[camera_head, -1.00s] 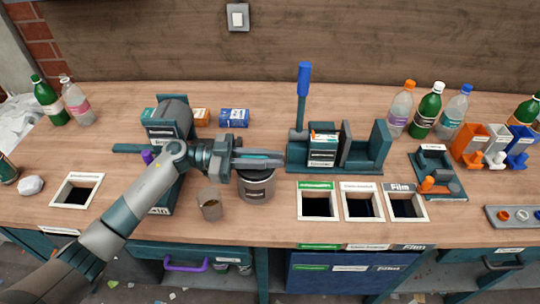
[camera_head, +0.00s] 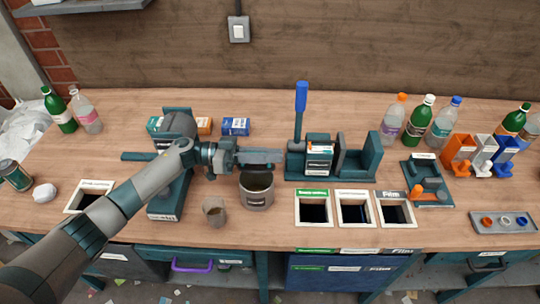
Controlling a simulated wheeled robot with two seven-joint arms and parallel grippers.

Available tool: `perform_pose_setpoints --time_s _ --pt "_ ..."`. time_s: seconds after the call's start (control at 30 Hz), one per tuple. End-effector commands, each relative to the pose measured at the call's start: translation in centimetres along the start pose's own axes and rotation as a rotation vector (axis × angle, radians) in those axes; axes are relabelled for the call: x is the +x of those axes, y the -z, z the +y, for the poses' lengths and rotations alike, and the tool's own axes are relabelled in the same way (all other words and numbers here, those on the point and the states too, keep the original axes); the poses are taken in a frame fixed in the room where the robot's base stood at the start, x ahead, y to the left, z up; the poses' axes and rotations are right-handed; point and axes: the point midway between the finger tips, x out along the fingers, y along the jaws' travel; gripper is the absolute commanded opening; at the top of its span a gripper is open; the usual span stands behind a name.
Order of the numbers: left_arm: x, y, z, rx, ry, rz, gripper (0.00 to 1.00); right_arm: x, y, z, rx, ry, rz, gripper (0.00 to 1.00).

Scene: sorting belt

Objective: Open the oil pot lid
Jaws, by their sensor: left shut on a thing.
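The oil pot (camera_head: 257,198) is a grey metal can with a pale label, upright on the bench left of the centre. Its mouth is uncovered and its brownish inside shows. My left gripper (camera_head: 262,157) is above and behind the pot's mouth, apart from it. It is shut on the pot's lid, a flat grey piece mostly hidden by the fingers. My right gripper is not in view.
A small brown cup (camera_head: 214,212) stands left of the pot. A teal press with a blue lever (camera_head: 301,97) stands behind right. Labelled square holes (camera_head: 314,222) lie to the right. Bottles (camera_head: 418,122) stand at the back right.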

Motion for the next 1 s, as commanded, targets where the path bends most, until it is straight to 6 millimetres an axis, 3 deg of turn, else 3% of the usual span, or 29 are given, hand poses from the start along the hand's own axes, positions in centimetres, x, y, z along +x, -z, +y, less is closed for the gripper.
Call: perform_pose_setpoints --time_s 0.47,0.5,0.57,1.0 --pt "-0.12 0.23 -0.35 0.005 0.007 0.000 0.00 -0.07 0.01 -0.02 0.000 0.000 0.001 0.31" --pt "-0.12 0.21 -0.35 0.005 0.007 0.000 0.19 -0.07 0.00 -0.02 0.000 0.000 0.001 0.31" --pt "-0.11 0.20 -0.33 0.005 0.006 0.000 0.29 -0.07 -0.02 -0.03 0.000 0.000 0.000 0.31" --pt "-0.02 0.10 -0.18 0.002 0.001 -0.001 0.29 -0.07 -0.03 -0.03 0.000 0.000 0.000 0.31"
